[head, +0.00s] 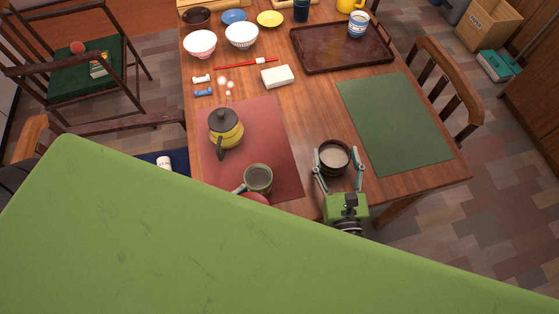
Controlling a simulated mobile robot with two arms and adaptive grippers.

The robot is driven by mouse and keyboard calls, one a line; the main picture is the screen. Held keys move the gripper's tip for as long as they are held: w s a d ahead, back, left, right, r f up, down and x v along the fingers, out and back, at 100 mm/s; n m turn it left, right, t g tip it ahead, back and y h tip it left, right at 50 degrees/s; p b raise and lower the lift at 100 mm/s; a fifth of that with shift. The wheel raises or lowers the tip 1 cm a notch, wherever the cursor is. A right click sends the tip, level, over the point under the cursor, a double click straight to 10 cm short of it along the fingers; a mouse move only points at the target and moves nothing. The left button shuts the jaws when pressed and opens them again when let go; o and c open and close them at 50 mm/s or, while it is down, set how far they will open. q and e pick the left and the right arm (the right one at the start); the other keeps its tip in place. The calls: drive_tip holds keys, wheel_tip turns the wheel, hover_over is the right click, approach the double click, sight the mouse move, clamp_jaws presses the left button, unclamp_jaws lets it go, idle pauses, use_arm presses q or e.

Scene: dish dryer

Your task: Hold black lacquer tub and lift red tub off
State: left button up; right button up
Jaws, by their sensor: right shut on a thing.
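A dark round tub (334,147) with a pale inside stands near the table's front edge, between the two mats. The fingers of my right gripper (333,172) reach around it from the front, one on each side, and are shut on it. I cannot tell whether this is the black lacquer tub or whether another tub is nested in it. A red rounded edge (256,196) shows below a grey-green mug (258,178); most of it is hidden, and I cannot tell if it is the red tub. My left gripper is not in view.
A yellow kettle (228,132) stands on the red mat (279,150). The green mat (397,126) is bare. A dark tray (321,57) holds a cup (357,24). Several bowls stand at the back left. A large green surface hides the lower foreground.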

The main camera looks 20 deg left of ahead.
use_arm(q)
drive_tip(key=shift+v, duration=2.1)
use_arm(e)
drive_tip(key=o, duration=1.4)
drive_tip(key=shift+o, duration=0.2)
drive_tip(key=shift+s, duration=0.1)
drive_tip(key=v, duration=1.2)
